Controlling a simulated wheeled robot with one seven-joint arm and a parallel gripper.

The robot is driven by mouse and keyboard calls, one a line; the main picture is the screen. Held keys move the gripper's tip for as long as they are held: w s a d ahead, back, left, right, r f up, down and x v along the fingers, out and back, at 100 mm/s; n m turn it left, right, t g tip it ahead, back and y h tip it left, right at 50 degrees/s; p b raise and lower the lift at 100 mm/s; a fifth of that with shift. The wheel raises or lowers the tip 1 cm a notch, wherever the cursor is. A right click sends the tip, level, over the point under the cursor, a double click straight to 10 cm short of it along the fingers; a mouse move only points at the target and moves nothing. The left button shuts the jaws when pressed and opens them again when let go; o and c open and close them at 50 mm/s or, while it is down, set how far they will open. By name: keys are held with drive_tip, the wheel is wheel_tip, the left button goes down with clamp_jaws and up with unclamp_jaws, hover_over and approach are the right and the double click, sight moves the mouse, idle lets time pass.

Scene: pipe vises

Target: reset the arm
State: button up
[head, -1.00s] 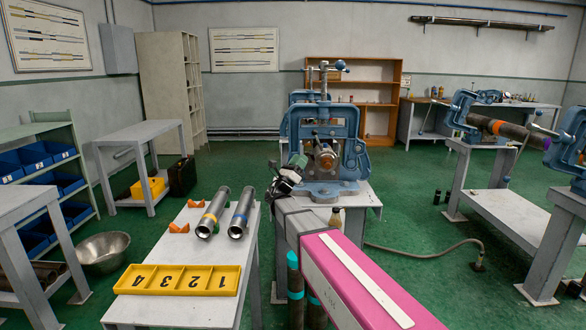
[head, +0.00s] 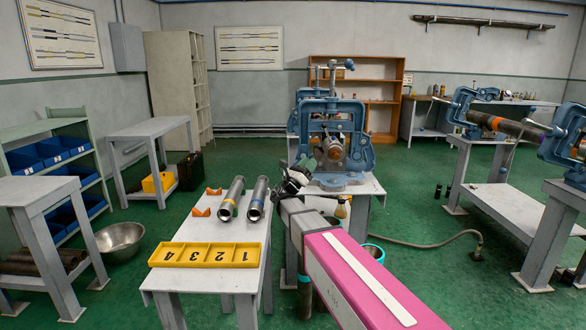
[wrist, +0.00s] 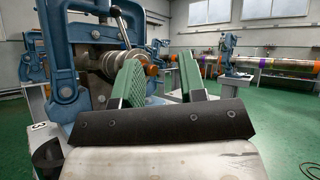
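My gripper (head: 305,173) is at the end of my pink and grey arm, in front of the blue pipe vise (head: 335,130) on its stand. In the wrist view my gripper (wrist: 160,72) shows two green-padded fingers spread apart with nothing between them. The blue vise (wrist: 62,60) fills the left of that view, and a round metal pipe end (wrist: 108,68) shows behind the left finger. I cannot tell how far the fingertips are from it.
A white table (head: 215,285) holds a yellow numbered tray (head: 204,254), two metal tubes (head: 232,197) and orange V-blocks (head: 201,211). A metal bowl (head: 120,240) is on the floor. A hose (head: 430,243) lies right of my arm. Green floor (head: 450,280) is open there.

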drive_tip(key=s+d+f+m+g+y, duration=0.3)
drive_tip(key=s+d+f+m+g, duration=0.35)
drive_tip(key=d+f, duration=0.35)
drive_tip(key=s+d+f+m+g+y, duration=0.3)
drive_tip(key=s+d+f+m+g, duration=0.3)
drive_tip(key=f, duration=0.6)
drive_tip(key=s+a+f+m+g+y, duration=0.3)
drive_tip(key=s+f+m+g+y, duration=0.1)
drive_tip(key=s+f+m+y, duration=0.9)
drive_tip(key=s+f+m, duration=0.1)
drive_tip(key=s+m, duration=0.2)
